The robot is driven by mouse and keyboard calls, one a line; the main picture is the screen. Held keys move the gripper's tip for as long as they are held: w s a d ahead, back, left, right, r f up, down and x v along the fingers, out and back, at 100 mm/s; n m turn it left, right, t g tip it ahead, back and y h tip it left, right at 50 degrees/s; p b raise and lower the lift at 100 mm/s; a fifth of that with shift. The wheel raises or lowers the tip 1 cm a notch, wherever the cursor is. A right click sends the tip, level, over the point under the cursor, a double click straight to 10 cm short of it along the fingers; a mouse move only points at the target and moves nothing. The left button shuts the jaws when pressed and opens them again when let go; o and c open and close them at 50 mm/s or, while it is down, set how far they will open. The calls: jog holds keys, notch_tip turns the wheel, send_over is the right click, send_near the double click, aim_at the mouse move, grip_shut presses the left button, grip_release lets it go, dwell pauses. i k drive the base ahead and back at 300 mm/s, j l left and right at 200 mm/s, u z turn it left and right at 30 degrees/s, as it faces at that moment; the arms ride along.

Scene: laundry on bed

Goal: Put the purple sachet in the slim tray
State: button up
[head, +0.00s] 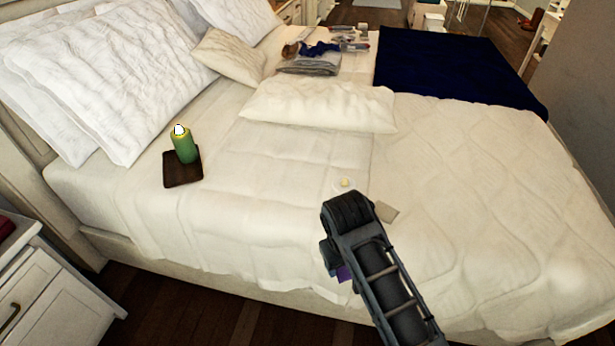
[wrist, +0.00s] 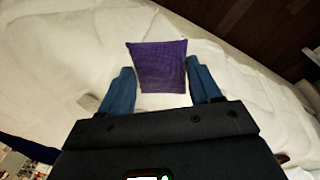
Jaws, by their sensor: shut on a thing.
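The purple sachet (wrist: 160,62) is between the two blue fingers of my gripper (wrist: 160,68) in the wrist view. My gripper is shut on it. In the head view, only a small purple corner of the sachet (head: 344,273) shows beside my arm, which hides most of my gripper (head: 333,262) near the bed's front edge.
A small beige flat piece (head: 387,212) and a small pale yellow item (head: 345,182) lie near my arm. The bed between arm and brown tray is clear.

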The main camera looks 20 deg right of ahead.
aim_at(172, 182)
jog(key=i+j+u, duration=0.3)
jog(key=i+u, duration=0.3)
jog(key=i, duration=0.25)
jog(key=i+j+z, duration=0.35)
jog(key=i, duration=0.15)
